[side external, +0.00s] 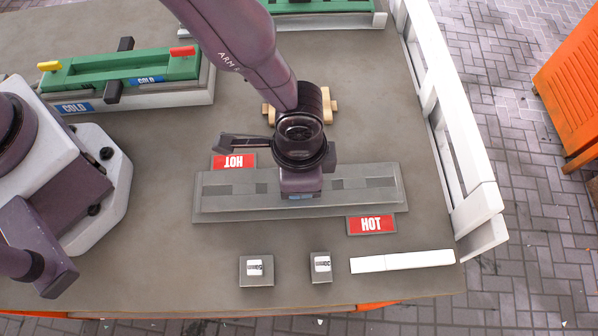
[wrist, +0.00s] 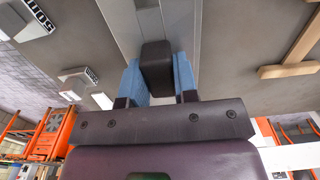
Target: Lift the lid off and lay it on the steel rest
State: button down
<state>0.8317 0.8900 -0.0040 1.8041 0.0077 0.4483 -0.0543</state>
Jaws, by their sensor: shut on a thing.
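A long grey slab (side external: 225,203), seemingly the lid or a lid on a base, lies under my gripper (side external: 300,196) in the side view, with red HOT labels at two corners. In the wrist view my gripper (wrist: 158,82) has blue-padded fingers on both sides of a black block (wrist: 157,62). It is shut on this block, which sits over a long grey strip (wrist: 125,28). My wrist hides the middle of the slab in the side view. I cannot tell whether the lid is raised or which grey part is the steel rest.
Two small grey blocks with white labels (side external: 246,279) (side external: 321,275) and a white bar (side external: 402,262) lie near the front edge. A green COLD mould (side external: 85,74) stands at the back left. A wooden piece (side external: 268,115) lies behind my wrist. A white rail (side external: 437,85) borders the right side.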

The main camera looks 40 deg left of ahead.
jog(key=shift+f, duration=0.5)
dwell(1.2)
jog(key=shift+c, duration=2.1)
grip_release()
jog(key=shift+r, duration=3.45)
